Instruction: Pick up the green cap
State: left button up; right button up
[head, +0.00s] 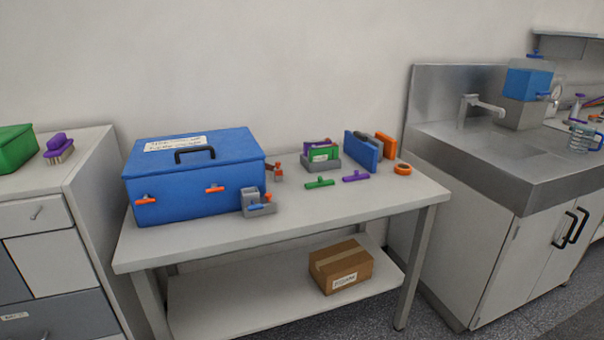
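A small green T-shaped piece (320,183), which looks like the green cap, lies on the grey worktable (290,222) right of the blue box. A similar purple piece (355,176) lies just right of it, apart from it. Behind them a grey holder (334,166) carries a green block (324,154) with a white label and a purple block. Neither of my grippers is in view.
The large blue box (190,178) with a black handle fills the table's left side. A small grey holder (250,201) stands at its front corner. Blue and orange blocks (362,151) and an orange ring (403,169) are at right. The table's front right is clear.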

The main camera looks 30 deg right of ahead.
aim_at(320, 183)
jog(key=z, duration=0.65)
jog(key=i, duration=0.9)
jog(key=z, duration=1)
